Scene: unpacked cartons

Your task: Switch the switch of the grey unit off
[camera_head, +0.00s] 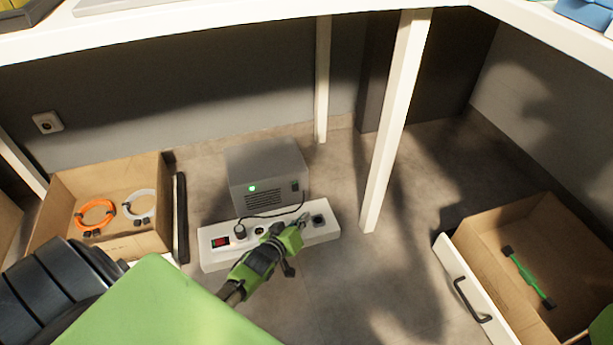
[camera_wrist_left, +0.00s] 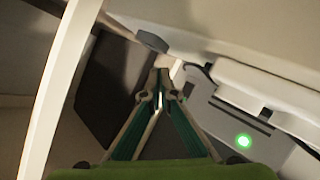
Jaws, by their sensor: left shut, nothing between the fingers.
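The grey unit (camera_head: 268,176) stands on the floor under the table, with a lit green lamp on its front. A small dark switch (camera_head: 295,185) sits at the right of that front. My left gripper (camera_head: 304,220) is shut and empty, in front of the unit, low over the white power strip (camera_head: 213,258). Its tips are below the switch in the head view; I cannot tell if they touch anything. In the left wrist view the shut fingers (camera_wrist_left: 160,72) are beside the unit (camera_wrist_left: 222,122), whose green lamp glows. My right gripper is not seen.
A cable joins unit and strip. A white table leg (camera_head: 395,120) stands right of the unit.

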